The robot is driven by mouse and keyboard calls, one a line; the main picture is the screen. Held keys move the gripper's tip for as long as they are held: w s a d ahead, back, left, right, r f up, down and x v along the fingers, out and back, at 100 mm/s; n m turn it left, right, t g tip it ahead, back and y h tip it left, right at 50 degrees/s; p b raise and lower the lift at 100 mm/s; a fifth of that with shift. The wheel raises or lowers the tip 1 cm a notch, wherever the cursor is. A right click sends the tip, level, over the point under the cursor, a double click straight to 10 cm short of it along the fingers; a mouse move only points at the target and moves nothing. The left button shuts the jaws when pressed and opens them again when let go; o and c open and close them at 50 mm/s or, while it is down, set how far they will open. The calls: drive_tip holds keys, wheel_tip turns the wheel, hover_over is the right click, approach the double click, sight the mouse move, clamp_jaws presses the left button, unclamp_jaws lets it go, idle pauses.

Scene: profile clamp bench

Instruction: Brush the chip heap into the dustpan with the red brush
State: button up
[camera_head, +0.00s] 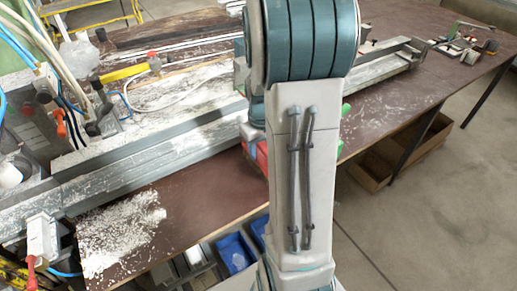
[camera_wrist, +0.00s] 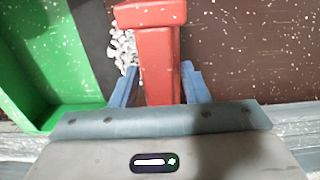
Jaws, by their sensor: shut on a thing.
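In the wrist view my gripper (camera_wrist: 159,72) is shut on the handle of the red brush (camera_wrist: 158,48), with one blue finger on each side. The brush's wider red end lies at the top of the picture; its bristles are not visible. The green dustpan (camera_wrist: 45,45) is at the left, apart from the brush. The chip heap (camera_wrist: 122,46), white-grey bits, shows between them, close to the brush's left side and partly hidden by it. In the head view my arm hides the gripper; a red patch (camera_head: 262,158) and a green patch (camera_head: 346,110) show beside it.
The brown bench (camera_head: 195,200) is strewn with white chips, with a dense white patch (camera_head: 120,232) at its front left. A long metal profile (camera_head: 130,165) crosses the bench. Blue bins (camera_head: 236,253) stand below the front edge. Tools and hoses crowd the left.

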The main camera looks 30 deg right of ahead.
drive_tip(key=shift+d, duration=0.8)
drive_tip(key=shift+d, duration=0.1)
drive_tip(key=shift+d, duration=1)
drive_tip(key=shift+r, duration=0.1)
drive_tip(key=shift+w+d+r, duration=0.1)
drive_tip(key=shift+d, duration=0.9)
drive_tip(key=shift+d+r, duration=0.15)
drive_tip(key=shift+d, duration=0.85)
